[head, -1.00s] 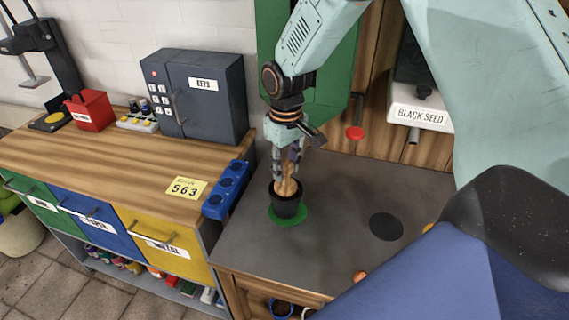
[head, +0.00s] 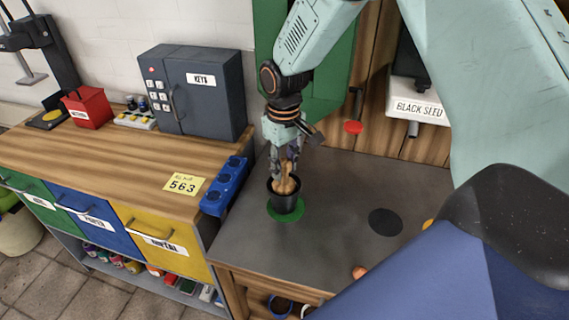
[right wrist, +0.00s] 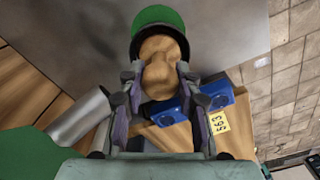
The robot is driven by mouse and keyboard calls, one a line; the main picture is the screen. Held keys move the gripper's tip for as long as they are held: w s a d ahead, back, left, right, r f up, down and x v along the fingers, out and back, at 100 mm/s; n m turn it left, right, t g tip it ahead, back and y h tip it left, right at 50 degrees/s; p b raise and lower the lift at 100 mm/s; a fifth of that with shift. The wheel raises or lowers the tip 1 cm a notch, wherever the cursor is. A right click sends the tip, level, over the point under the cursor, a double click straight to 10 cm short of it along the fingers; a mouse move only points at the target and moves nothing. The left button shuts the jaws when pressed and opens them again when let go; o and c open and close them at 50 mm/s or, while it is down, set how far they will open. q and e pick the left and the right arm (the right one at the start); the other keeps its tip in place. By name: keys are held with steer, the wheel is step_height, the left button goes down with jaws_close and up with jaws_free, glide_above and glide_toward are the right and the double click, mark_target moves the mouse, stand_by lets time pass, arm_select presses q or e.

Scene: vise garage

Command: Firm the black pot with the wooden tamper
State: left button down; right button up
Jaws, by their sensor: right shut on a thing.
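The black pot (head: 286,203) stands on a green disc (head: 272,212) on the dark grey worktop. My right gripper (head: 284,168) is above the pot, pointing down, shut on the wooden tamper (head: 286,185). The tamper's lower end is inside the pot's mouth; the pot's contents are hidden. In the right wrist view, the tamper (right wrist: 159,62) sits between the two fingers (right wrist: 160,95), with the pot's dark rim (right wrist: 184,42) around its far end. My left gripper is not in view.
A blue holder with round sockets (head: 225,187) lies left of the pot at the worktop's edge. A black disc (head: 385,223) lies to the right. Behind hang a red knob (head: 353,127) and a white "BLACK SEED" dispenser (head: 420,105). The grey worktop between is clear.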

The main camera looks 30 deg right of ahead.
steer(key=shift+w+f, duration=0.15)
steer(key=shift+s, duration=0.3)
steer(key=shift+w+f, duration=0.1)
steer(key=shift+w+f, duration=0.15)
steer(key=shift+f, duration=0.1)
steer(key=shift+s, duration=0.2)
stand_by(0.5)
